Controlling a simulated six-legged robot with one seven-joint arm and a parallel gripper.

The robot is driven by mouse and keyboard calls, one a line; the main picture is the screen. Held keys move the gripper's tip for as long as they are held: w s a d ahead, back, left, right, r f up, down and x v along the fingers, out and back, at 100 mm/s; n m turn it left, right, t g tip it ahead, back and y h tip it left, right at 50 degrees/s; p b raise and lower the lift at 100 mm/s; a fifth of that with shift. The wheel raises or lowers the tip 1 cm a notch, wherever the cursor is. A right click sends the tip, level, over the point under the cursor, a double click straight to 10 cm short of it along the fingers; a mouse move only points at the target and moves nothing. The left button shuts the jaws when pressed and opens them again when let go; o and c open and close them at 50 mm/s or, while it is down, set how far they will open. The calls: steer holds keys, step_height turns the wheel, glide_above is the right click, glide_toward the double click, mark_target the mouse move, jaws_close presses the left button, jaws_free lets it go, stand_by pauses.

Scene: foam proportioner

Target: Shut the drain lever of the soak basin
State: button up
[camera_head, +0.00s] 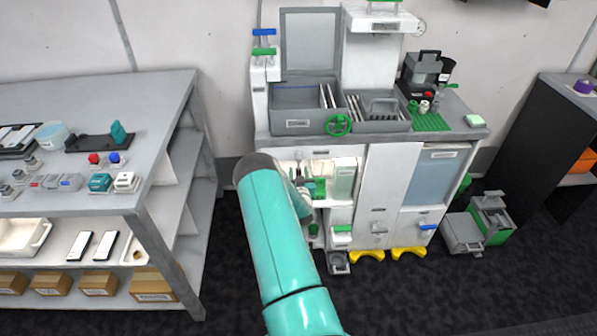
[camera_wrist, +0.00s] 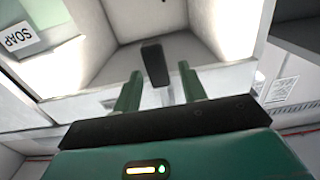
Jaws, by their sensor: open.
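My gripper (camera_wrist: 160,72) is open in the wrist view, with its two green fingers apart. A dark, rounded, upright handle (camera_wrist: 154,62) on a pale stem shows between and beyond the fingers, in front of a light recess. I cannot tell whether the fingers touch it, or whether it is the drain lever. In the head view my arm reaches to the opening at the lower left of the white cabinet (camera_head: 391,190), and my gripper is mostly hidden there. An open grey basin (camera_head: 298,122) sits on top; its label is unreadable.
A green handwheel (camera_head: 338,125) sticks out at the cabinet front, above the opening. Blue-handled (camera_head: 264,33) and green-handled fittings stand at its upper left. A loaded grey table (camera_head: 95,85) is on the left. A SOAP label (camera_wrist: 20,37) shows in the wrist view.

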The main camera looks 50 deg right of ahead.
steer(key=shift+w+d, duration=0.45)
steer(key=shift+d, duration=0.1)
jaws_close()
